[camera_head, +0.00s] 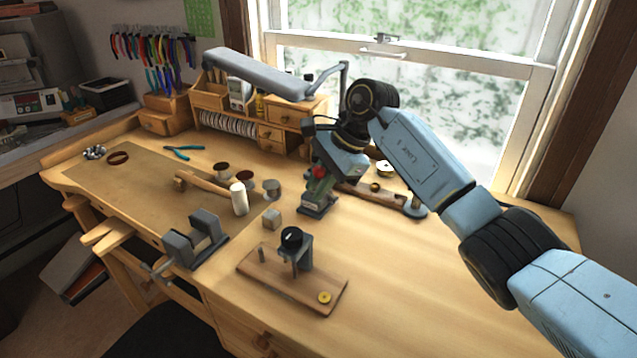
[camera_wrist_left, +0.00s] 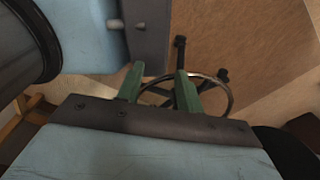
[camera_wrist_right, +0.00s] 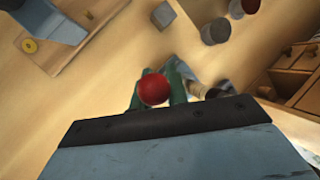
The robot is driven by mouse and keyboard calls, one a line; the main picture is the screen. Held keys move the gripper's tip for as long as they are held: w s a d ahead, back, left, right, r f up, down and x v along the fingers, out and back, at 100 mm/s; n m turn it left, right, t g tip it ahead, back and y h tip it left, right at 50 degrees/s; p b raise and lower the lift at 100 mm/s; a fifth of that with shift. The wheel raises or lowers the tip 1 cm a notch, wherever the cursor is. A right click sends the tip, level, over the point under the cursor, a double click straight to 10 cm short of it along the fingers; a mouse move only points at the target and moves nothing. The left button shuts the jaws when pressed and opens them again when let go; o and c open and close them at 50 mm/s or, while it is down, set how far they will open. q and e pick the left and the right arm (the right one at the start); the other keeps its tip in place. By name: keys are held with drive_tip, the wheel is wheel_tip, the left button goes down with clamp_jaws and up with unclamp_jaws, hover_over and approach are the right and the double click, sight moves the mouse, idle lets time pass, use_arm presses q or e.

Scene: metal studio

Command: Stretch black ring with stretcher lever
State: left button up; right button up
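A red ball knob (camera_head: 319,172) tops a tool with a dark base (camera_head: 317,207) near the middle of the bench, probably the stretcher lever. My right gripper (camera_head: 320,186) is down at it. In the right wrist view the red knob (camera_wrist_right: 153,89) covers the gap between the green fingers, so their grip is hidden. A grey stand with a round black top (camera_head: 291,238) is on a wooden board (camera_head: 255,268); I cannot tell whether that top is the black ring. My left gripper (camera_wrist_left: 158,90) is outside the head view, open and empty.
A small metal cube (camera_head: 272,218), a white cylinder (camera_head: 239,198) and a mallet (camera_head: 205,186) lie left of the tool. A grey vise (camera_head: 196,241) is at the front edge. Clear bench lies at front right. The left wrist view shows a metal hoop (camera_wrist_left: 228,100) beyond the fingers.

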drive_tip(key=shift+r, duration=0.1)
clamp_jaws()
